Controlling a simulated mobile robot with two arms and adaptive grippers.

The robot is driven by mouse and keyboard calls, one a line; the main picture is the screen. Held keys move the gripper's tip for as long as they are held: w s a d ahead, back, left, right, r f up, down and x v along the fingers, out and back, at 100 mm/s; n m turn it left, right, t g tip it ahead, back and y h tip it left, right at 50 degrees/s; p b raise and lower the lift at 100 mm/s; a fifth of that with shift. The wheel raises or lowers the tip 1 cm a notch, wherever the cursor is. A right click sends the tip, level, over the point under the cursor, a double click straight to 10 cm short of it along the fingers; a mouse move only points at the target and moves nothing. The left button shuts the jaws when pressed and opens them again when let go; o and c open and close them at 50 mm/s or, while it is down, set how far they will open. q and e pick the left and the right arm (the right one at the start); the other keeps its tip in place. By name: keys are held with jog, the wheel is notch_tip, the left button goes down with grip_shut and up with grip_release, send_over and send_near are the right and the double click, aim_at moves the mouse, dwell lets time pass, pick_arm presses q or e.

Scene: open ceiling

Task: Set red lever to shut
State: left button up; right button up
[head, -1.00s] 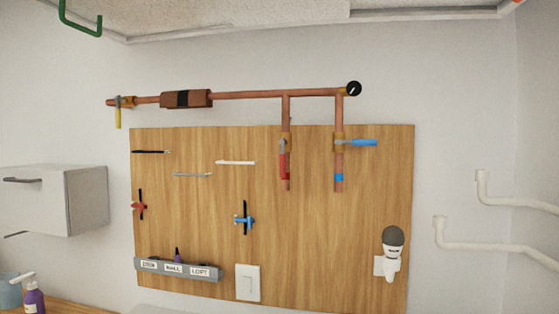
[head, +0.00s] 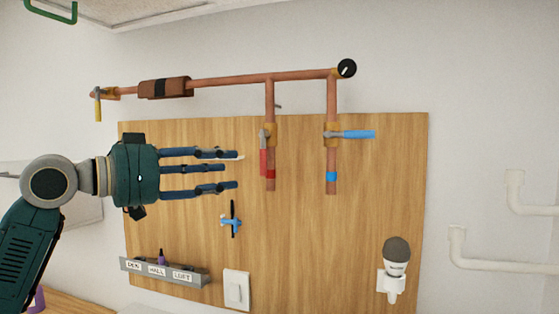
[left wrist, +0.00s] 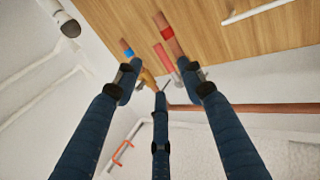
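The red lever (head: 263,162) hangs down along the left vertical copper pipe (head: 270,98), below its brass valve body (head: 270,131). My left gripper (head: 238,170) comes in from the left with its fingers straight and spread, a little left of the red lever in the head view. It is open and holds nothing. In the left wrist view the red lever (left wrist: 163,56) shows beyond the open fingers (left wrist: 160,85), apparently apart from them. My right gripper is out of view.
A blue lever (head: 359,134) points sideways on the right pipe. A copper pipe (head: 220,81) with a black gauge (head: 347,68) runs above the wooden board (head: 350,240). A blue-handled tool (head: 231,222) hangs below the fingers. A labelled rack (head: 165,271) and white switch (head: 236,290) are lower.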

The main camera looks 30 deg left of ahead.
aim_at(262, 160)
pick_arm(q)
jog(key=p+x, duration=0.2)
jog(key=x, duration=0.1)
jog(key=r+p+x, duration=0.1)
jog(key=p+x, duration=0.1)
jog(key=p, duration=0.1)
jog(key=r+p+x, duration=0.1)
jog(key=p+x, duration=0.1)
jog(key=x, duration=0.1)
jog(key=shift+w+d, duration=0.2)
jog(key=shift+w, duration=0.1)
jog(key=shift+w+f+p, duration=0.2)
jog(key=shift+w+p, duration=0.05)
jog(key=shift+p, duration=0.1)
jog(key=shift+d, duration=0.1)
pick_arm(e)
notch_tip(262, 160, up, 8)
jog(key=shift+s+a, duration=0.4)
pick_arm(q)
jog(key=shift+c, duration=0.5)
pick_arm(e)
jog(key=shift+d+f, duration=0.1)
pick_arm(q)
jog(key=c, duration=0.9)
grip_shut()
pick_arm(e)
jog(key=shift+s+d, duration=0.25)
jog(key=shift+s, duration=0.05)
